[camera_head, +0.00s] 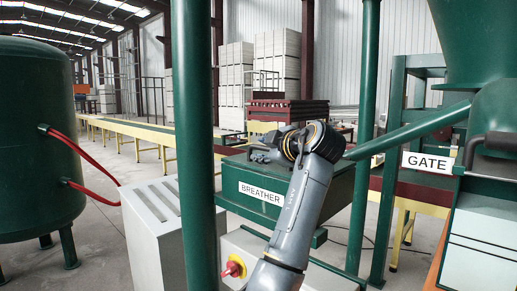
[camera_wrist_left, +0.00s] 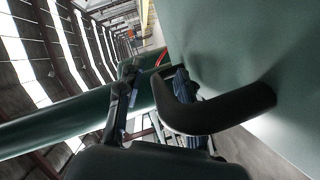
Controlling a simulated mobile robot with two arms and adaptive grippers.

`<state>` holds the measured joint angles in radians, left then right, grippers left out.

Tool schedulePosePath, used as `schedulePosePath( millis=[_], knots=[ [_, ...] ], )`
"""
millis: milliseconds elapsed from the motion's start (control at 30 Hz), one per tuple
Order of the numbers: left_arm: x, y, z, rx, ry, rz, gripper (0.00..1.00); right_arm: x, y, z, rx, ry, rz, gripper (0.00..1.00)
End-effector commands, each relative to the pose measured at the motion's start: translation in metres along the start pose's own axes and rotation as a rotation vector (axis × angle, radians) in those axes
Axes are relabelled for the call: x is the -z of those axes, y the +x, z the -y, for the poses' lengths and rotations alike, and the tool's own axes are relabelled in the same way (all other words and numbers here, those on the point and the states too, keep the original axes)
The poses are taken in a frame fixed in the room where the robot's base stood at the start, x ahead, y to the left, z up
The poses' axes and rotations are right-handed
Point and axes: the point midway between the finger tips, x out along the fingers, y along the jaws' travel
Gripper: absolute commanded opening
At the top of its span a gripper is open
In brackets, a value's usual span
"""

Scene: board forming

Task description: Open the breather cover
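The green breather box (camera_head: 338,195), with a white BREATHER label (camera_head: 259,193), stands at the centre of the head view. Its top looks closed, though my arm hides part of it. My left gripper (camera_head: 262,154) is at the top of the box. In the left wrist view a thick black curved handle (camera_wrist_left: 220,112) stands out from a green surface (camera_wrist_left: 245,40). The fingers of my left gripper (camera_wrist_left: 150,95) are apart, with the handle's bend at the right finger. I cannot tell whether they touch. My right gripper is not in view.
A green post (camera_head: 193,120) stands left of the box and another (camera_head: 365,120) to its right. A red knob (camera_head: 233,268) sits below the box. A GATE label (camera_head: 429,162) is at the right. A grey cabinet (camera_head: 145,240) and green tank (camera_head: 38,140) stand left.

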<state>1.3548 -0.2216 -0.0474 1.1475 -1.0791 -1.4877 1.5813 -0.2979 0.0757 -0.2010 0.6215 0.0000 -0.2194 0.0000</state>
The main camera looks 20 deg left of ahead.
Motion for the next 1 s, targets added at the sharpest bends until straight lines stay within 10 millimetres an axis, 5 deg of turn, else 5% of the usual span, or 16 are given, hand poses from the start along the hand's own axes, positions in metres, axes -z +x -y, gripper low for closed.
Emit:
schedulePosePath(
  millis=[133, 333, 667, 1000],
  knots=[
    [0.0, 0.0, 0.0, 0.0, 0.0, 0.0, 0.36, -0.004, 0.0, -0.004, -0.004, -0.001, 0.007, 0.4],
    [0.0, 0.0, 0.0, 0.0, 0.0, 0.0, 0.0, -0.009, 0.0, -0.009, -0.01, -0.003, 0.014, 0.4],
    [0.002, 0.001, -0.003, 0.003, 0.008, -0.002, 0.0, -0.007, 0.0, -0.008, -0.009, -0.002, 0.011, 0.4],
    [0.013, -0.004, -0.045, 0.047, 0.117, -0.003, 0.0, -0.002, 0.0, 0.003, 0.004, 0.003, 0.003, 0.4]
  ],
)
